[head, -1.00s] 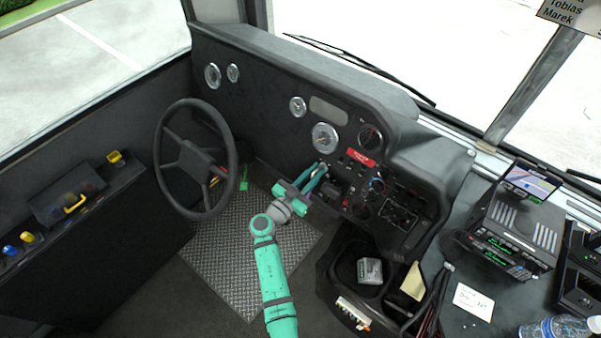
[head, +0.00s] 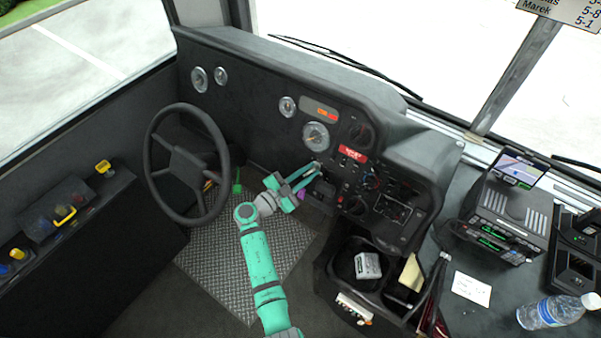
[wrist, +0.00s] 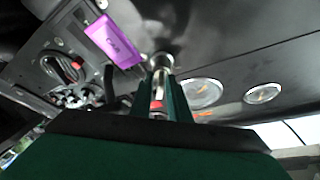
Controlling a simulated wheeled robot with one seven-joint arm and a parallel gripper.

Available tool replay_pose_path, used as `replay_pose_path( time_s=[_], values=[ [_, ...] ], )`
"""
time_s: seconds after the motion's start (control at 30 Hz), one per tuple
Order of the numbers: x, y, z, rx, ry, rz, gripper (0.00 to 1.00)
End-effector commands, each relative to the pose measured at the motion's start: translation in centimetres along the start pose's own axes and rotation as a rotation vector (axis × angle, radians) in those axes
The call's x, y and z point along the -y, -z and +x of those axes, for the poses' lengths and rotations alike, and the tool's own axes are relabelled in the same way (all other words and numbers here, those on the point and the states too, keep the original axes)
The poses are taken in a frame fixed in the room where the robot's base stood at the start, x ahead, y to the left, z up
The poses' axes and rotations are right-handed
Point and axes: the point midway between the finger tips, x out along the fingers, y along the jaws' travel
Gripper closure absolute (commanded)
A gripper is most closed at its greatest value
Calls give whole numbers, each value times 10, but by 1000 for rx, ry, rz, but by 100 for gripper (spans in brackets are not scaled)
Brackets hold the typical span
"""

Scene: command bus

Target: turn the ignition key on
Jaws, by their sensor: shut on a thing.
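My gripper (head: 316,168) reaches the lower left of the dashboard, to the right of the steering wheel. In the wrist view its green fingers (wrist: 162,98) are shut on the ignition key, with a small red part (wrist: 157,105) showing between them. The key itself is mostly hidden by the fingers. A round metal ignition lock (wrist: 161,62) sits in the dark panel just beyond the fingertips. A purple tag (wrist: 113,43) hangs beside the lock; it also shows under the gripper in the head view (head: 302,194). A display on the dashboard (head: 320,108) is lit orange-red.
The steering wheel (head: 186,165) stands left of my arm. Gauges (head: 316,136), knobs and a red label (head: 353,153) surround the gripper's work area. An open bin (head: 345,262) lies below the dashboard to the right.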

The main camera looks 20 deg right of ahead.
Motion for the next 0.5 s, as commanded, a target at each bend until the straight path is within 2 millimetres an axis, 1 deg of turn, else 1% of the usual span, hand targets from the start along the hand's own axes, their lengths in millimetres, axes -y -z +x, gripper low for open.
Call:
replay_pose_path(
  time_s=[0.03, 0.4, 0.43, 0.47, 0.5],
  values=[
    [-4, 0, 1, -1, -9, 1, 100],
    [-6, 0, 2, -3, -13, 3, 100],
    [-6, 0, 2, -3, -14, 2, 82],
    [-6, 0, 2, -3, -14, 2, 75],
    [-6, 0, 2, -3, -13, 3, 75]
  ],
)
